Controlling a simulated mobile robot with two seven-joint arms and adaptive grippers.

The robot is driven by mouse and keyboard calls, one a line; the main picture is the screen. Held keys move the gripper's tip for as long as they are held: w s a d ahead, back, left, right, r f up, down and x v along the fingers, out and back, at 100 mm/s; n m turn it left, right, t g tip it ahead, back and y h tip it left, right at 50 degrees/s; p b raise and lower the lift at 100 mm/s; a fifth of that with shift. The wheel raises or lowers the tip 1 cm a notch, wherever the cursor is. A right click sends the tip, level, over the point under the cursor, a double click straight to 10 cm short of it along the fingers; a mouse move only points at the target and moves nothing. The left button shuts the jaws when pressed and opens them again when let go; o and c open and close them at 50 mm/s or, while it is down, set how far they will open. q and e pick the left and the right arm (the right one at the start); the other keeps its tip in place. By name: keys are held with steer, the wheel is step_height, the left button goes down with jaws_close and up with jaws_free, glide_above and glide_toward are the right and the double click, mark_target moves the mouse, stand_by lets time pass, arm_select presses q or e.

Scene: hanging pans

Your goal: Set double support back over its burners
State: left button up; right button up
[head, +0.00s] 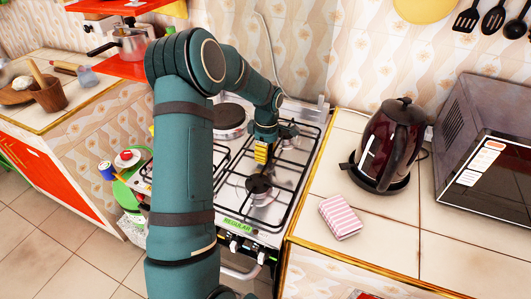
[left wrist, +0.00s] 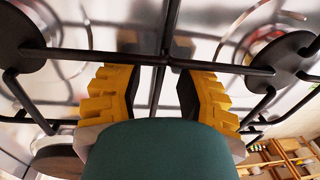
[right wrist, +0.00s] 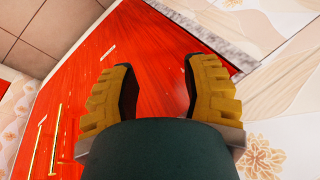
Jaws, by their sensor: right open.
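The black double support (head: 299,181) lies over the right side of the stove top in the head view. A dark burner (head: 259,184) shows between its front bars. My left gripper (head: 261,153) is low over the middle of the support. In the left wrist view the support's bars (left wrist: 167,32) cross closely in front of the left gripper (left wrist: 160,90); its yellow fingers stand apart on either side of the lengthwise bar, with gaps beside it. I cannot tell whether they touch the crossbar. My right gripper (right wrist: 158,92) is open and empty before a red panel (right wrist: 150,45).
A dark red kettle (head: 389,145) and a pink striped cloth (head: 340,216) are on the counter right of the stove. A microwave (head: 485,150) stands farther right. A round dark plate (head: 229,117) is at the stove's back left. My left arm hides much of the stove's left side.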

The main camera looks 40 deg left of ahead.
arm_select(q)
steer(key=shift+f, duration=0.1)
step_height(320, 180, up, 12)
steer(key=w, duration=0.1)
steer(key=shift+a, duration=0.25)
stand_by(0.4)
